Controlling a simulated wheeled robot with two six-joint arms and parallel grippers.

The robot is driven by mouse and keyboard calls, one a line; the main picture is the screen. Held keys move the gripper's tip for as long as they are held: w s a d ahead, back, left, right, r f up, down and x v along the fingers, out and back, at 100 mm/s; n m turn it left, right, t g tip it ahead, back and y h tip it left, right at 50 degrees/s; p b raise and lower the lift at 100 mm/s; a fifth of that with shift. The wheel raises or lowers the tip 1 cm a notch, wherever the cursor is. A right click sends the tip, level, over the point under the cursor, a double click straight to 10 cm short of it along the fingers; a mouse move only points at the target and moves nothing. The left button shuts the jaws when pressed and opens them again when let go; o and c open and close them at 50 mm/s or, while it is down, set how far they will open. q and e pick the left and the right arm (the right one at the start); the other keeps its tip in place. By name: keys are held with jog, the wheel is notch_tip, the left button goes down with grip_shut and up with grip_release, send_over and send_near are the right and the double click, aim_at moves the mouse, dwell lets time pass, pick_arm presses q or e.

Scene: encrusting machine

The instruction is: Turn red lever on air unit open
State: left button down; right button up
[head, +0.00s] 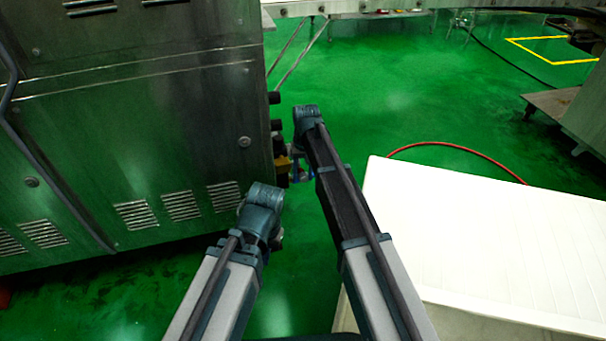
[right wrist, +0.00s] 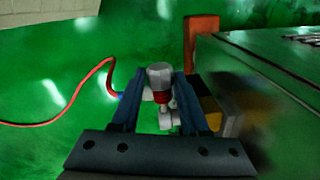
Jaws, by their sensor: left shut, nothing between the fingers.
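The air unit shows in the right wrist view as a pale grey body with a rounded grey cap (right wrist: 160,75). A small red part (right wrist: 160,98), seemingly the red lever, sits just below the cap. My right gripper (right wrist: 158,82) is open, its blue fingers on either side of the cap and red part, with narrow gaps; contact cannot be told. In the head view the right gripper (head: 297,167) is small beside the machine's corner, partly behind my right arm. My left arm ends beside the cabinet; its fingers are hidden.
The steel machine cabinet (head: 130,130) stands close on the left. A yellow block (head: 284,164) sits at its corner. A red hose (right wrist: 88,80) runs to the air unit. A large white box (head: 490,240) stands at right. Green floor beyond is mostly clear.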

grip_shut()
jog(key=shift+w, duration=0.1)
dwell(1.0)
